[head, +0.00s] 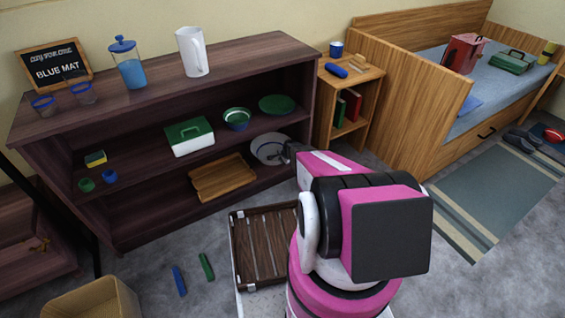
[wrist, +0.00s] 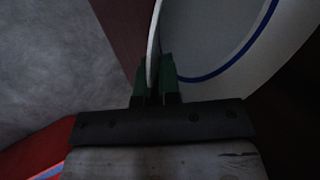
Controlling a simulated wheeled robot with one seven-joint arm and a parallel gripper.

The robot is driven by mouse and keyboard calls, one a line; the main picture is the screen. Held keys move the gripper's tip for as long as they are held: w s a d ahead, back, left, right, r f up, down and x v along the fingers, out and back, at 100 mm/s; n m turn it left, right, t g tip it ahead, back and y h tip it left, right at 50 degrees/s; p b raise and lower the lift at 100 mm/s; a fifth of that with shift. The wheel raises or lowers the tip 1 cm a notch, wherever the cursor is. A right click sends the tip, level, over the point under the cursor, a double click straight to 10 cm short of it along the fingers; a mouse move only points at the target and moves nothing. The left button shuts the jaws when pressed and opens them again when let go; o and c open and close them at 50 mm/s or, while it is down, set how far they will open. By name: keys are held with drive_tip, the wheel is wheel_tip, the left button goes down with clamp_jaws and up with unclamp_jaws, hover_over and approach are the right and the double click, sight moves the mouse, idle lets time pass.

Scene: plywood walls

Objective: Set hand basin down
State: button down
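The hand basin (head: 266,149) is white with a blue ring inside. In the head view it is at the right end of the shelf unit, in front of the lower shelves, partly hidden by my arm. In the wrist view the basin (wrist: 215,35) fills the upper right, with its rim edge-on between the green fingers. My gripper (wrist: 153,85) is closed on that rim. In the head view my gripper (head: 289,150) is small and mostly hidden behind my arm. I cannot tell whether the basin touches a shelf.
The dark shelf unit (head: 200,105) holds a green-lidded box (head: 190,137), bowls and a wooden tray (head: 222,177). A slatted crate (head: 262,245) is beside my arm. A sign (head: 55,69) reads "BLUE MAT". A striped mat (head: 490,200) lies on the floor by the bed (head: 400,125).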

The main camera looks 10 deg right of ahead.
drive_tip(key=shift+f, duration=0.55)
drive_tip(key=c, duration=1.3)
unclamp_jaws()
drive_tip(key=shift+f, duration=0.15)
drive_tip(key=shift+c, duration=0.2)
drive_tip(key=v, duration=1.3)
drive_tip(key=s+a+r+n+g, duration=0.1)
drive_tip(key=s+a+r+n, duration=0.2)
drive_tip(key=s+r, duration=0.6)
drive_tip(key=s+a+r+n+g+h, duration=0.1)
drive_tip(key=s+a+r+n+g, duration=0.1)
drive_tip(key=s+r+n, duration=0.4)
drive_tip(key=s+a+r+n+g, duration=0.2)
drive_tip(key=s+a+r+n, duration=0.2)
drive_tip(key=s+r, duration=0.8)
drive_tip(key=shift+s+a+r+n+h, duration=0.3)
drive_tip(key=shift+a+r+n+h, duration=0.1)
drive_tip(key=shift+r+n, duration=0.1)
